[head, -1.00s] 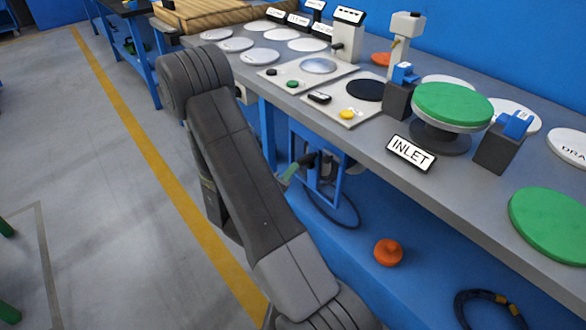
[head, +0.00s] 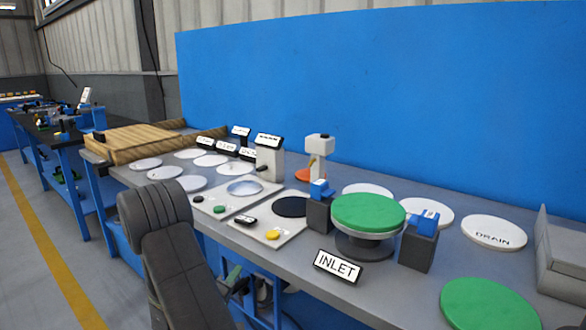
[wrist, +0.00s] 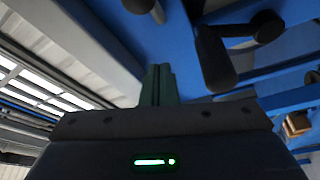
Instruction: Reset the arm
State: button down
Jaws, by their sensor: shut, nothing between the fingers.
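My gripper (wrist: 157,84) shows in the wrist view with its two dark green fingers together and nothing between them. Blue structure and dark rounded parts are beyond it in that view. In the head view my arm rises at the lower left, folded beside the front edge of the workbench (head: 400,295). A small green and dark part shows low beside the arm there; I cannot tell for sure that it is my gripper.
The bench holds a green disc on a round stand (head: 370,212), another green disc (head: 488,304), an INLET sign (head: 338,266), a DRAIN disc (head: 493,232), and a grey block (head: 563,262). A blue panel (head: 380,95) stands behind. Open floor (head: 25,270) is at left.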

jog(key=shift+w+a+r, duration=0.2)
jog(key=shift+w+a, duration=0.2)
jog(key=shift+w, duration=0.15)
jog(key=shift+a+v, duration=0.1)
jog(key=shift+v, duration=1.05)
jog(key=shift+a+v, duration=0.15)
jog(key=shift+v, duration=1)
jog(key=shift+w+d, duration=0.1)
jog(key=shift+w, duration=0.1)
